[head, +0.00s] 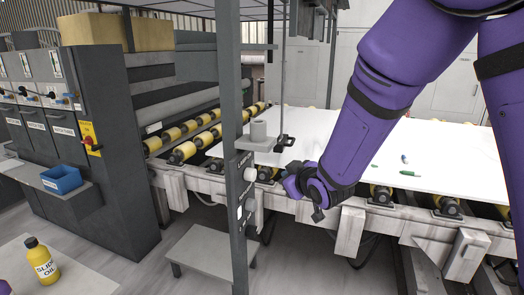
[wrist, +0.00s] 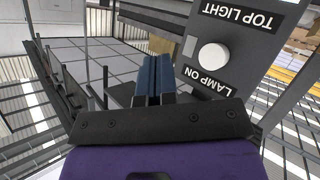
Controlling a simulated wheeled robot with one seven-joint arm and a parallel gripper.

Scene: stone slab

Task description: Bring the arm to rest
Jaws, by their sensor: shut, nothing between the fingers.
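My purple arm comes down from the upper right in the head view. My gripper (wrist: 152,72) shows two blue fingers pressed together in the wrist view, with nothing between them. In the head view its fingertips are hard to make out, and the hand hangs in front of the slab's near edge, right of a grey post (head: 233,130). A white round LAMP ON button (wrist: 213,57) on a dark panel is right of the fingers in the wrist view, with its label upside down. The fingers look apart from the button.
A white slab (head: 440,150) lies on a yellow roller conveyor (head: 183,152), with small green and blue items on it. A dark control cabinet (head: 110,170) with a blue bin (head: 61,180) stands left. A yellow oil bottle (head: 41,262) is at the lower left.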

